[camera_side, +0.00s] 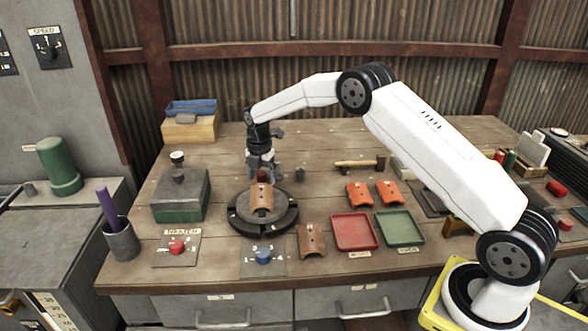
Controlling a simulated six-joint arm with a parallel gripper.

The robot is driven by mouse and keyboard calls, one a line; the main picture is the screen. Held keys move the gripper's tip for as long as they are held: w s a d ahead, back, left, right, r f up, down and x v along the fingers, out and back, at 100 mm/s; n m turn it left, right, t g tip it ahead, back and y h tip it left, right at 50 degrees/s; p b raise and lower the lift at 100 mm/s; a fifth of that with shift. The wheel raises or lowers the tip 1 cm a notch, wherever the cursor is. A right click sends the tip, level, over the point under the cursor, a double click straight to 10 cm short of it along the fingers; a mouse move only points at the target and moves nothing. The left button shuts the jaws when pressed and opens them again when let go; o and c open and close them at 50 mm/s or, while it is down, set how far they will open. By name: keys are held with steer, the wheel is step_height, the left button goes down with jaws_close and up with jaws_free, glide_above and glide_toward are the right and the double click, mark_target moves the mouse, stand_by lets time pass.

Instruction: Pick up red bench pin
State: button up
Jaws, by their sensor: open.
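A green-and-grey box (180,200) stands left of the turntable. A second brown piece (311,240), a red tray (354,232) and a green tray (400,228) lie in front to the right. Two orange pieces (359,195) and a wooden-handled hammer (358,164) lie behind the trays.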

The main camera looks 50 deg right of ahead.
mark_target(261, 173)
jaws_close()
steer(key=shift+r, duration=0.15)
steer(key=shift+r, duration=4.85)
steer(key=shift+r, duration=0.35)
steer(key=shift+r, duration=0.75)
steer(key=shift+r, duration=0.3)
steer(key=shift+r, duration=0.7)
